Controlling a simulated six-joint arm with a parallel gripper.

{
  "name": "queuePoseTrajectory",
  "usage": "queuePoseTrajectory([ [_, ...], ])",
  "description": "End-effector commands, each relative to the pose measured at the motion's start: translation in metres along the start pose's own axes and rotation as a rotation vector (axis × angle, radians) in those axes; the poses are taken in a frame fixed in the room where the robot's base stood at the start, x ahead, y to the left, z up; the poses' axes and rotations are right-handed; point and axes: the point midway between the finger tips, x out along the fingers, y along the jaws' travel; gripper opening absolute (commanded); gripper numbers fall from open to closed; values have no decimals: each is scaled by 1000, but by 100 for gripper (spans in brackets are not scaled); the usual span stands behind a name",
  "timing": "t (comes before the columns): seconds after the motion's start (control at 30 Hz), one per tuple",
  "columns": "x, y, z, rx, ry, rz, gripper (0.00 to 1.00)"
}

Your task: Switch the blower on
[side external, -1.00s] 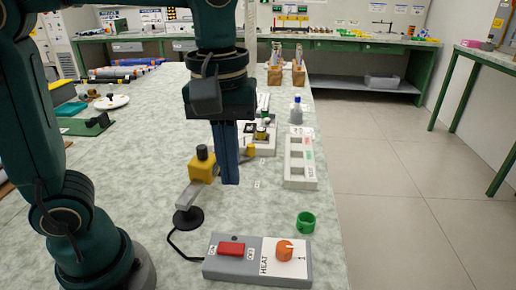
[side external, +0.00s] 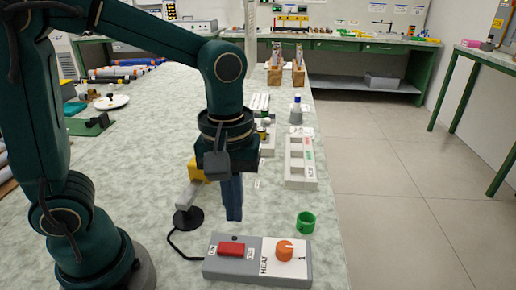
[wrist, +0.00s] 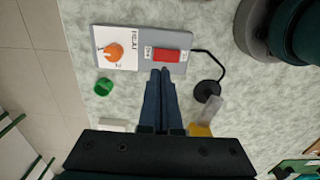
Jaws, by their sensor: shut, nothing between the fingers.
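The blower control box (side external: 218,265) is a grey box at the front of the table. It has a red rocker switch (side external: 231,249) on its left half and an orange heat knob (side external: 285,250) on a white panel at right. In the wrist view the red switch (wrist: 166,55) lies just beyond the fingertips. My gripper (side external: 234,219) is shut and empty, pointing down above the table just behind the box, apart from the switch. Its closed blue fingers also show in the wrist view (wrist: 160,72).
A black cable runs from the box to a round black foot (side external: 188,218) with a grey arm and yellow block (side external: 196,170) at left. A green ring (side external: 306,223) lies behind the box at right. A white tray (side external: 300,178) stands farther back. The table's right edge is near.

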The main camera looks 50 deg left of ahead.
Motion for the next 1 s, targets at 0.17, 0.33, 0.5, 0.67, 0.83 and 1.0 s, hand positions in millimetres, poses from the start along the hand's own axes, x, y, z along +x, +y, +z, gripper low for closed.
queuePoseTrajectory([
  [0.17,33,-2,1,1,-4,-7,0],
  [0.33,56,-1,1,1,-3,-4,0],
  [0.5,69,0,0,1,0,0,0],
  [0.67,72,0,0,1,1,1,0],
  [0.83,72,0,0,1,1,1,0],
  [1.0,74,1,0,1,0,0,0],
])
